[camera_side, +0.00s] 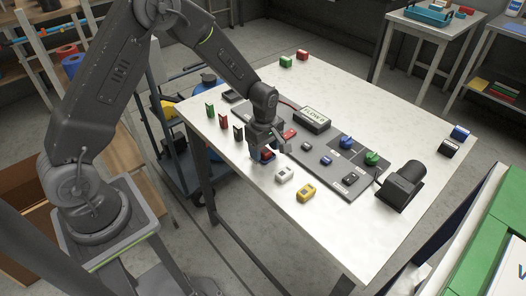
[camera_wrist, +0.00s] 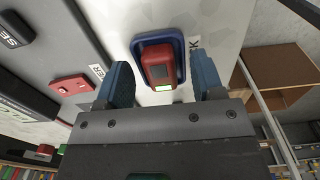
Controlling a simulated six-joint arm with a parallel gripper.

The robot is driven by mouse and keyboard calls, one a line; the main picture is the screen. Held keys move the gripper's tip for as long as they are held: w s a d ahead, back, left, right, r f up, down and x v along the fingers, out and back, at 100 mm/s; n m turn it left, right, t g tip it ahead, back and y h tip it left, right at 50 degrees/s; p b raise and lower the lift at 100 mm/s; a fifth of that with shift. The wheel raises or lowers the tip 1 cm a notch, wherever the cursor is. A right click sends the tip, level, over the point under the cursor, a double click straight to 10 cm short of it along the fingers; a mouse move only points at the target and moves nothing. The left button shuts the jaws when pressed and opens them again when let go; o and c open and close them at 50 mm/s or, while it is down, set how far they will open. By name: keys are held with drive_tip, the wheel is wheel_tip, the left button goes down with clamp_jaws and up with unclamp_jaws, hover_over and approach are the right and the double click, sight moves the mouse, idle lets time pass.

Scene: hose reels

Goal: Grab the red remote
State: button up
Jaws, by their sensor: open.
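The red remote (camera_wrist: 158,66) has a dark panel and a lit pale-green screen. In the wrist view it sits in a blue tray or holder (camera_wrist: 160,41) on the white table. My gripper (camera_wrist: 162,78) is open, with one blue finger on each side of the remote and visible space between fingers and remote. In the side view my gripper (camera_side: 267,153) is low over the near left part of the table and partly hides the remote (camera_side: 267,155). I cannot tell whether the fingertips are level with it.
A white device (camera_side: 284,173) and a yellow device (camera_side: 306,192) stand close by on the white table (camera_side: 340,238). A grey board (camera_side: 325,172) beside my gripper carries a red block (camera_side: 289,133) and other small parts. Green, red and black upright pieces stand at left; a black camera-like object (camera_side: 402,184) stands right.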

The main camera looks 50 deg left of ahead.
drive_tip(key=shift+c, duration=0.2)
drive_tip(key=c, duration=1)
drive_tip(key=shift+r, duration=0.1)
drive_tip(key=shift+c, duration=0.2)
